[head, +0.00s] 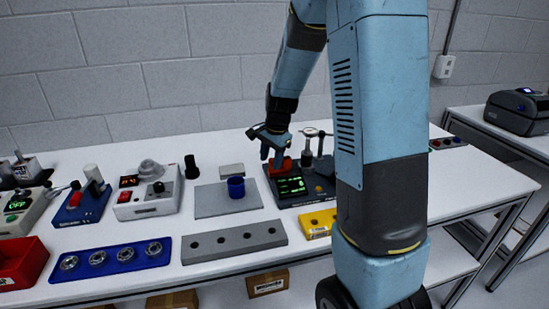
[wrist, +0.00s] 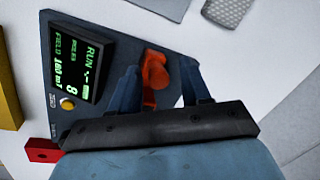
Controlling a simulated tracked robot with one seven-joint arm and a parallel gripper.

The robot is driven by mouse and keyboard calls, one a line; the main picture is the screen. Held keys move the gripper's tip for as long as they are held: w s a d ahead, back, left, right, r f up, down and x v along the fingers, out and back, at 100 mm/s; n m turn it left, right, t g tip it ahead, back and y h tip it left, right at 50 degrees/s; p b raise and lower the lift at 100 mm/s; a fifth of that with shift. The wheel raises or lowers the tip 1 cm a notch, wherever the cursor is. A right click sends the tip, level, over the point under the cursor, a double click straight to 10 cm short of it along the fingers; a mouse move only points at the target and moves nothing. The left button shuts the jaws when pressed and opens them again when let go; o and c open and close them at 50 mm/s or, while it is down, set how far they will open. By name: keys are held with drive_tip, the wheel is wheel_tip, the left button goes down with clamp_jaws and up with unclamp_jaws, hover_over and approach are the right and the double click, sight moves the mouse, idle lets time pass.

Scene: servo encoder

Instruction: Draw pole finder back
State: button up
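The pole finder is a dark bench unit (head: 289,188) with a lit green screen, standing right of centre on the table. In the wrist view its screen (wrist: 80,62) shows RUN, POLES 8 and a FIELD reading in mT, beside a yellow button (wrist: 67,104). A red-orange piece (wrist: 154,70) stands at its edge, and shows red in the head view (head: 280,164). My gripper (head: 270,153) is over the unit's back left. In the wrist view its fingers (wrist: 160,82) stand apart on either side of the red-orange piece, with a gap at the right; contact on the left is unclear.
A grey plate (head: 215,203) with a blue cup (head: 236,187) lies left of the unit. A dial gauge stand (head: 308,150) is close at its back right. A yellow block (head: 316,223) and a grey holed bar (head: 235,241) are in front.

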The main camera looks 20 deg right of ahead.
drive_tip(key=r, duration=0.4)
drive_tip(key=s+d+r, duration=0.1)
drive_tip(key=r, duration=0.4)
drive_tip(key=s+r, duration=0.1)
drive_tip(key=r, duration=0.3)
drive_tip(key=shift+s+d+r, duration=0.15)
drive_tip(key=shift+d+r, duration=0.05)
drive_tip(key=s+r+n+t, duration=0.1)
drive_tip(key=s+n, duration=0.3)
drive_tip(key=s, duration=0.4)
drive_tip(key=s+a+r+n+t, duration=0.1)
drive_tip(key=s+r+n, duration=0.2)
drive_tip(key=s, duration=0.6)
drive_tip(key=s+a+r+n+t+h, duration=0.1)
drive_tip(key=s+r+n, duration=0.1)
drive_tip(key=s+n, duration=0.3)
drive_tip(key=shift+s+a+r+t, duration=0.1)
drive_tip(key=shift+s+t, duration=0.05)
drive_tip(key=shift+s, duration=0.8)
drive_tip(key=shift+s+a+t, duration=0.1)
drive_tip(key=shift+s+t, duration=0.05)
drive_tip(key=shift+s, duration=0.8)
